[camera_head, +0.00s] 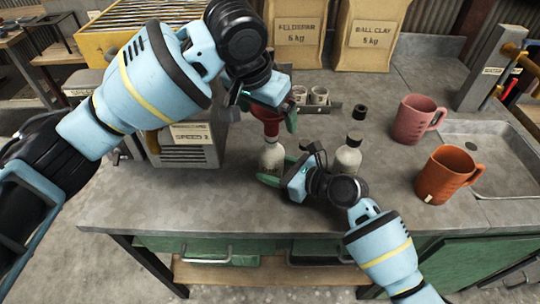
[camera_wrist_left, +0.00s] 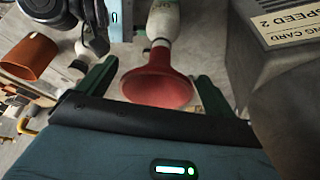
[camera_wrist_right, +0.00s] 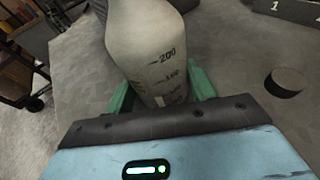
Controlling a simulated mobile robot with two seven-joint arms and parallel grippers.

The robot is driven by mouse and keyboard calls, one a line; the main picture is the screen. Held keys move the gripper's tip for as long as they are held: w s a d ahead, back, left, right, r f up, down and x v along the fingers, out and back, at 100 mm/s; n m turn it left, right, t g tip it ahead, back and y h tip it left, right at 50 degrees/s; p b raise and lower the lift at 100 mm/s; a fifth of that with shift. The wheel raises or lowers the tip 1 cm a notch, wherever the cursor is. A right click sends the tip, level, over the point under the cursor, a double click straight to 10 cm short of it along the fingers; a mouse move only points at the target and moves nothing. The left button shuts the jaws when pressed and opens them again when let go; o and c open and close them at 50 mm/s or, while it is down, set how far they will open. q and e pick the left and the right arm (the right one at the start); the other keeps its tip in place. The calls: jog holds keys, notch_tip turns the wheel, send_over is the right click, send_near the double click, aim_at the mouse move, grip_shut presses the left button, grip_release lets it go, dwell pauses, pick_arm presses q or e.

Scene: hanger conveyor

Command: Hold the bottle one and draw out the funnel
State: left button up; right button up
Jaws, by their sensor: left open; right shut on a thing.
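A white bottle (camera_head: 271,157) stands upright on the grey worktop, with a red funnel (camera_head: 266,122) in its mouth. My right gripper (camera_head: 272,172) is shut on this bottle, low on its body. In the right wrist view the bottle (camera_wrist_right: 150,45) shows printed volume marks between the green fingers. My left gripper (camera_head: 268,110) is open at the funnel, above the bottle. In the left wrist view the funnel (camera_wrist_left: 158,80) lies between the spread fingers, with a gap visible to its right. Its spout end is hidden in the bottle.
A second white bottle (camera_head: 348,157) with a dark cap stands right of my right gripper. A black cap (camera_head: 359,112) lies behind it. A pink mug (camera_head: 415,119) and an orange mug (camera_head: 446,174) stand at the right. A grey machine (camera_head: 190,145) stands close on the left.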

pick_arm(q)
jog(key=shift+x, duration=2.25)
jog(key=c, duration=0.9)
jog(key=shift+c, duration=0.2)
jog(key=shift+r, duration=2.5)
pick_arm(e)
jog(key=o, duration=0.8)
jog(key=shift+o, duration=0.2)
